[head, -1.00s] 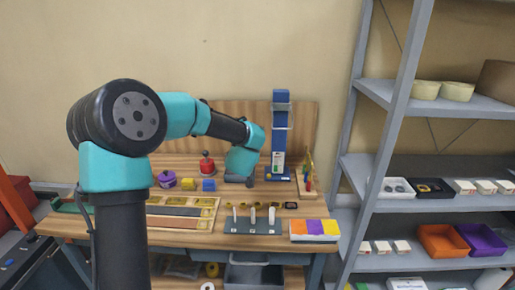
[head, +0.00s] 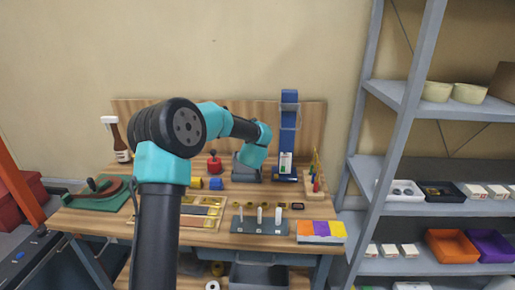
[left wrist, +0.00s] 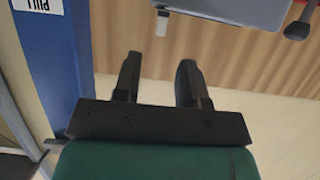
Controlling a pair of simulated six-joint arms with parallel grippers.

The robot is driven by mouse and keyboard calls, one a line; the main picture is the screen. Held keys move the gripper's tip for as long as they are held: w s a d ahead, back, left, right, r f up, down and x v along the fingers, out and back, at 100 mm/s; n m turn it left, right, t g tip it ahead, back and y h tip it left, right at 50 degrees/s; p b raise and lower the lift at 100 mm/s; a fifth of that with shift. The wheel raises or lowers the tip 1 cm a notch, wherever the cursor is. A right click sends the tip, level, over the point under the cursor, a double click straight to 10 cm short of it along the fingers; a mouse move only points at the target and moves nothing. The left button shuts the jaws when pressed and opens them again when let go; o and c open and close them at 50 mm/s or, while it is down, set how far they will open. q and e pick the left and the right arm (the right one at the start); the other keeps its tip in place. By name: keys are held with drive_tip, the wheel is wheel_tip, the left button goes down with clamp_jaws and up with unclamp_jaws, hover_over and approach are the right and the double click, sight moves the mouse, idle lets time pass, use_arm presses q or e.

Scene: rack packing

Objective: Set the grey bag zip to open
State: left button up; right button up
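A grey object (head: 247,174), possibly the grey bag, stands on the workbench just under my left wrist in the head view, partly hidden by it. In the left wrist view a grey body (left wrist: 230,8) with a small pale tab (left wrist: 162,24) shows at the top edge; I cannot tell whether this is the bag and its zip. My left gripper (left wrist: 157,78) has its two dark fingers apart with nothing between them, short of the grey body. In the head view its fingers are hidden behind my wrist. The zip's state cannot be made out. My right gripper is not in view.
A blue upright post (head: 288,130) stands right of my wrist. A red-knobbed item (head: 214,165), a grey block with white pegs (head: 260,226) and a coloured box (head: 320,232) share the bench. A shelf rack (head: 400,130) stands at the right.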

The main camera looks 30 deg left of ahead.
use_arm(q)
drive_tip(key=x, duration=0.7)
drive_tip(key=shift+w+a+f, duration=0.1)
drive_tip(key=shift+w+f, duration=0.05)
drive_tip(key=shift+w, duration=0.15)
clamp_jaws()
